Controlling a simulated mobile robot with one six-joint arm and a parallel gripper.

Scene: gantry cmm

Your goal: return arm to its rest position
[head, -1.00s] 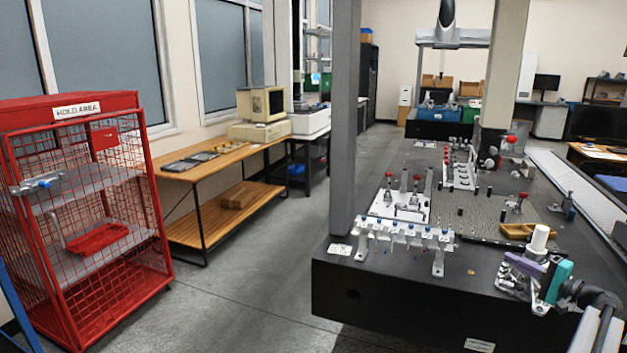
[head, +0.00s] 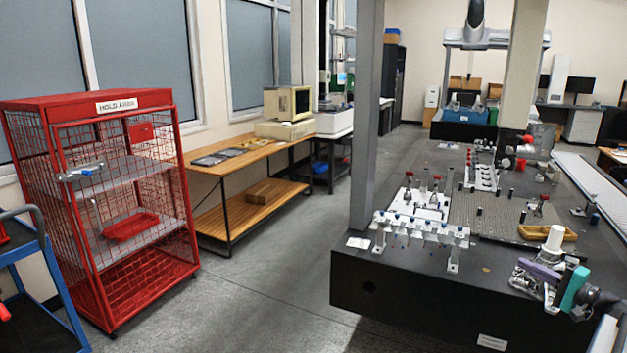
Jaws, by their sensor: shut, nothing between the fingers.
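My arm enters the head view at the lower right, with a white link (head: 605,335) and a dark joint behind a teal part (head: 574,288). My gripper (head: 540,271) appears as the purple and silver end left of the teal part. It looks shut and empty, over the near right corner of the dark inspection table (head: 400,290). Its fingertips are small and partly merge with metal parts there. A white cylinder (head: 555,238) stands upright just behind it; I cannot tell whether it touches.
A fixture row with blue-topped pins (head: 425,230) stands left of my gripper. A yellow tray (head: 547,233) lies close behind. A grey pillar (head: 367,120), a wooden bench (head: 235,165), a red cage (head: 100,105) and a blue cart (head: 55,290) stand left. The grey floor between is clear.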

